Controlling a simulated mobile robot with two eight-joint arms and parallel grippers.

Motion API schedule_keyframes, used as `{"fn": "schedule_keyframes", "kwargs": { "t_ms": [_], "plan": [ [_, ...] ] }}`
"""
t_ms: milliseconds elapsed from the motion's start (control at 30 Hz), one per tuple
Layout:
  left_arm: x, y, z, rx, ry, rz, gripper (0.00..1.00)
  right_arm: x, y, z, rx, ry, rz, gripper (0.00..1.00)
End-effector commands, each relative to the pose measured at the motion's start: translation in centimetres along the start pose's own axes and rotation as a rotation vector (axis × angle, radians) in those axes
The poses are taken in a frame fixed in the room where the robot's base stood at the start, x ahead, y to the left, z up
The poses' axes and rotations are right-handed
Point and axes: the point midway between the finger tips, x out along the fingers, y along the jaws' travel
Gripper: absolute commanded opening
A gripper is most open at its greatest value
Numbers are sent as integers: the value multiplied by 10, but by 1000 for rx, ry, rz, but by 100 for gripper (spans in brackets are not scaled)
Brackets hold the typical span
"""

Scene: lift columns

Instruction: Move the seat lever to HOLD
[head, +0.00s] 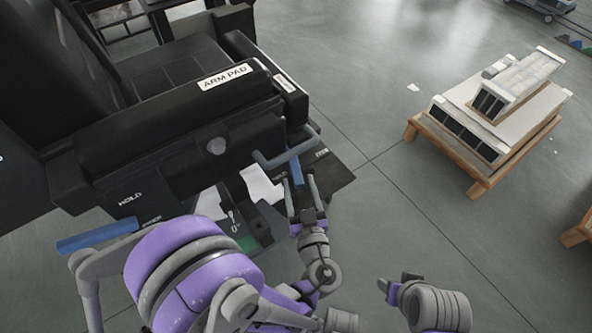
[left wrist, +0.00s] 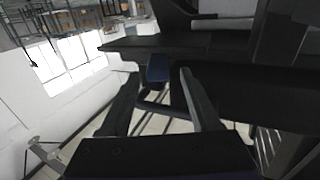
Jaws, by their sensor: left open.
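The black seat (head: 165,65) stands at the upper left, with a label reading ARM PAD on its armrest. A lever with a grey bar and a blue grip (head: 296,170) sticks out at the seat's near right side. A second blue handle (head: 97,236) lies at the lower left, below the HOLD label (head: 130,198). My left gripper (head: 301,183) is open, its fingers on either side of the first blue grip. In the left wrist view the blue grip (left wrist: 158,68) shows between the fingertips; contact cannot be told. My right gripper (head: 395,284) is at the lower middle, its jaws unclear.
A wooden pallet (head: 480,188) with white and black boxed units stands on the grey floor at the right. A white sheet (head: 262,186) lies on the dark panel near the lever. The floor between panel and pallet is mostly clear.

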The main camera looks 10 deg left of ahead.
Motion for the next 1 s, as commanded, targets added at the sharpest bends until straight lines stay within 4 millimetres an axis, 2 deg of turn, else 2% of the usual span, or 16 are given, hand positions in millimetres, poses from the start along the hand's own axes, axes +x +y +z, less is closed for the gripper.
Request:
{"fn": "schedule_keyframes", "kwargs": {
  "t_ms": [100, 300, 1000],
  "plan": [
    [-24, 1, 0, -2, -1, 4, 63, -2, 0, 0, 0, 0, 0, 55],
    [-47, 1, 0, -1, 0, 2, 63, -3, 0, -1, 0, 1, 0, 55],
    [-51, 0, 0, 0, 0, 0, 63, -3, 0, -1, 0, 1, 0, 55]
  ]
}}
